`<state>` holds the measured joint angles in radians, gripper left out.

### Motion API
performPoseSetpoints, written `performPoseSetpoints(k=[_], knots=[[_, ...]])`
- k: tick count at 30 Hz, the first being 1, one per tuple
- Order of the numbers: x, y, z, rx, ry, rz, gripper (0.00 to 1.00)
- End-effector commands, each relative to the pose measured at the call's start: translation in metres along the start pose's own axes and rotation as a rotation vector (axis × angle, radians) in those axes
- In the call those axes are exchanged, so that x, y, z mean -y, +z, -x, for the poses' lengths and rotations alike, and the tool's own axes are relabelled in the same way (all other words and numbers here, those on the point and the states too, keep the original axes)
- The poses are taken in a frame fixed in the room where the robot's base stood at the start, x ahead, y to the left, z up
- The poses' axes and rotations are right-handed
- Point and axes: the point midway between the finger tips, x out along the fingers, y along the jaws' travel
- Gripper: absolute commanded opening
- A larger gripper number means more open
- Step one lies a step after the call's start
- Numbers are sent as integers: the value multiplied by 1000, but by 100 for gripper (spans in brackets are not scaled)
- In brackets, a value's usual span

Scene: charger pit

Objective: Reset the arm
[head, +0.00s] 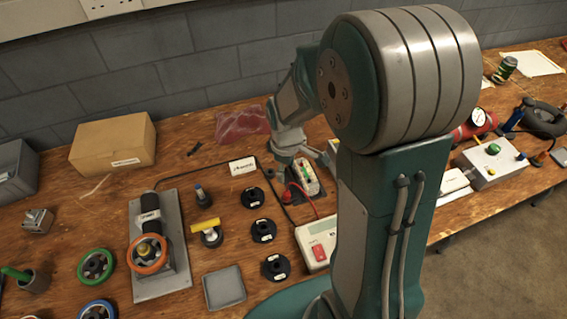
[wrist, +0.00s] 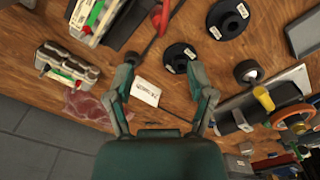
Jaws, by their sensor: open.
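My gripper (wrist: 165,105) is open and empty in the wrist view, its two fingers spread wide above the wooden bench. A white label card (wrist: 145,92) lies on the bench between the fingers in that view. In the head view my gripper (head: 298,160) is small and partly hidden, near a battery pack in a dark charger (head: 305,178). The big teal and grey links of my arm cover the middle right of the head view. The gap between the gripper and the bench is hard to judge.
A second battery pack (wrist: 67,66) stands on the bench left of the fingers. Black round bases (head: 262,230), a grey plate with an orange handwheel (head: 150,253), a meter with a red button (head: 317,245) and a cardboard box (head: 113,143) crowd the bench. A block wall stands behind.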

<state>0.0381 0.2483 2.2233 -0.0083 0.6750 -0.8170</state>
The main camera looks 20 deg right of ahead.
Motion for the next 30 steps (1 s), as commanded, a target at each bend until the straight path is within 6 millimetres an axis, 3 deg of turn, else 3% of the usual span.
performPoseSetpoints(k=[7,10,21,30], knots=[[0,0,1,-2,2,-3,70],[2,1,13,-17,17,-28,70],[35,26,110,-166,125,-308,70],[74,59,168,-316,178,-547,70]])
